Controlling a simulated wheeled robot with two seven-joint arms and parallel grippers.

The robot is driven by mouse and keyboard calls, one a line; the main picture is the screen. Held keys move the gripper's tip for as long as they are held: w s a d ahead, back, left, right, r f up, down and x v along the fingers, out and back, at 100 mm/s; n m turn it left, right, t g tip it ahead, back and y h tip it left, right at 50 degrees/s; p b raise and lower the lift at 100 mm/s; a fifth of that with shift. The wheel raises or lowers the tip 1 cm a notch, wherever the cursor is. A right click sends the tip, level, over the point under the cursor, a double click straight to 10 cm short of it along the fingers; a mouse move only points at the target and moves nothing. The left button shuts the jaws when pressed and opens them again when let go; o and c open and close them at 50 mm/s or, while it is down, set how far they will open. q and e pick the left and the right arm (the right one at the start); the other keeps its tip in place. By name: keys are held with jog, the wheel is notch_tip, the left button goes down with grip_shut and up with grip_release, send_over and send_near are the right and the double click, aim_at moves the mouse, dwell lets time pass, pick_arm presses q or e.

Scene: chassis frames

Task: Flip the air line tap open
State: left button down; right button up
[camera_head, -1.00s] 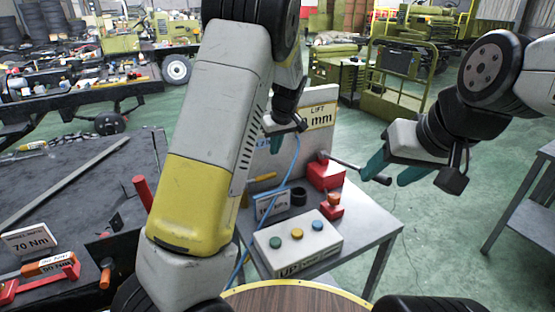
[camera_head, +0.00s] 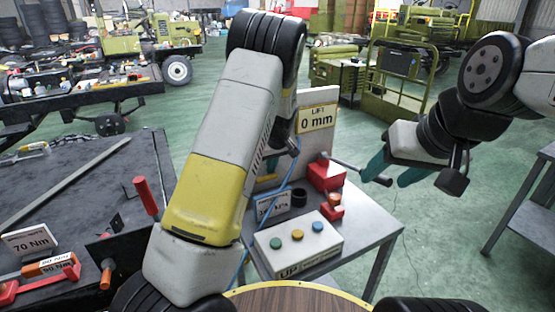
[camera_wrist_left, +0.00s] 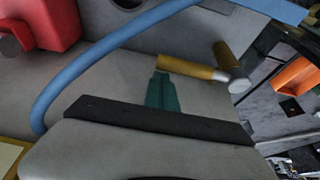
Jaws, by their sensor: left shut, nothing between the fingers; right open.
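The air line tap shows in the left wrist view as a yellow lever (camera_wrist_left: 187,67) reaching left from a metal and brass-coloured body (camera_wrist_left: 230,66). In the head view a bit of yellow (camera_head: 266,178) shows beside my left arm; the rest is hidden. My left gripper (camera_wrist_left: 162,78) is shut and empty, its teal tips just below the lever's free end in the wrist view. I cannot tell whether they touch it. In the head view my left gripper (camera_head: 272,163) is mostly hidden behind its arm. My right gripper (camera_head: 388,178) is open, in front of the bench's right side.
A blue hose (camera_wrist_left: 100,57) arches past the tap. The bench (camera_head: 365,220) carries a white button box (camera_head: 298,245), a red block (camera_head: 326,177) with a dark lever, a small red switch (camera_head: 333,207) and a sign reading 0 mm (camera_head: 317,119). A dark table (camera_head: 60,205) stands left.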

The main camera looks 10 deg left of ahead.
pick_arm(q)
jog(key=shift+s+d, duration=0.1)
jog(key=shift+s, duration=0.05)
jog(key=shift+s+d+m+h, duration=0.3)
jog(key=shift+s+d+m, duration=0.25)
jog(key=shift+s+m, duration=0.4)
jog(key=s+m, duration=0.1)
jog(key=s+d+m, duration=0.1)
jog(key=shift+m+t+h, duration=0.3)
jog(key=shift+m+h, duration=0.05)
jog(key=shift+h, duration=0.05)
jog(key=shift+s+d+m+h, duration=0.2)
jog(key=shift+s+m+h, duration=0.1)
jog(key=shift+s+m, duration=0.65)
jog(key=shift+s+d+m+h, duration=0.25)
jog(key=shift+s+m, duration=0.4)
jog(key=shift+s, duration=0.6)
jog(key=shift+a, duration=0.1)
